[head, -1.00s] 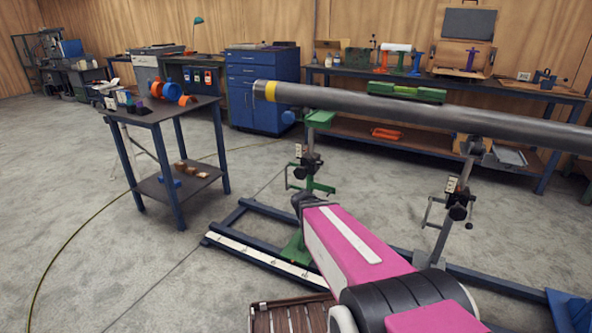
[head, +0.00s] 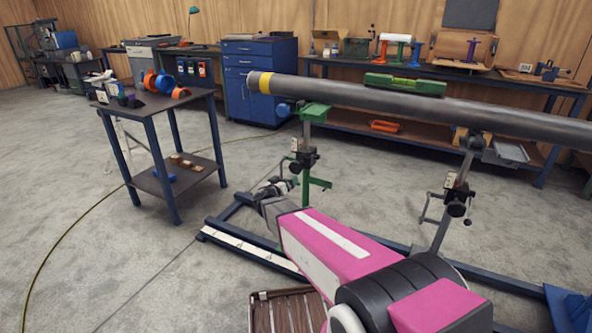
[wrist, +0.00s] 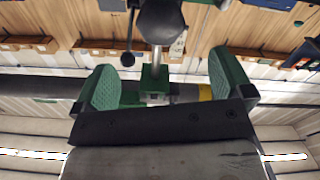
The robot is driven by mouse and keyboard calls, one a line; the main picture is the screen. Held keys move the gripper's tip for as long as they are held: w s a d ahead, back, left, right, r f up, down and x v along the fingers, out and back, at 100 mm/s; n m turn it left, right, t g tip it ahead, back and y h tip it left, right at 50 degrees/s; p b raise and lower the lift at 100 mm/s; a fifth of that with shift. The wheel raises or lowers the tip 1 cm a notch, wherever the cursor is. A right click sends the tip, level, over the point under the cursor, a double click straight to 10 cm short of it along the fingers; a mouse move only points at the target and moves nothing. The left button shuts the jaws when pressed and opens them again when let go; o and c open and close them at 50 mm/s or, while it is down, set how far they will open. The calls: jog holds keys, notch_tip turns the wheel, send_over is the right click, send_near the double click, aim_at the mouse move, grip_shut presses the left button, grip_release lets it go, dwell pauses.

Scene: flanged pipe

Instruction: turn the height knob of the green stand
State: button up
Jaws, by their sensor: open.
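The green stand (head: 308,136) holds up the left end of the grey pipe (head: 345,95). Its black height knob (head: 305,158) sits on the post below the green head. In the wrist view, which is upside down, a dark rounded knob (wrist: 161,20) fills the top middle, partly cut off. The green head (wrist: 153,78) shows below it in the picture. My gripper (head: 277,187) is just left of and below the knob in the head view. In the wrist view my gripper (wrist: 166,82) has its green pads wide apart, with nothing held between them.
A second stand (head: 455,195) bears the pipe further right. The blue base rail (head: 240,245) runs along the floor under my arm. A small table (head: 150,105) stands left, with open floor in front of it.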

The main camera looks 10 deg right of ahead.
aim_at(295, 169)
jog(key=x, duration=1)
jog(key=shift+w+d, duration=0.15)
jog(key=shift+w, duration=0.15)
jog(key=c, duration=0.9)
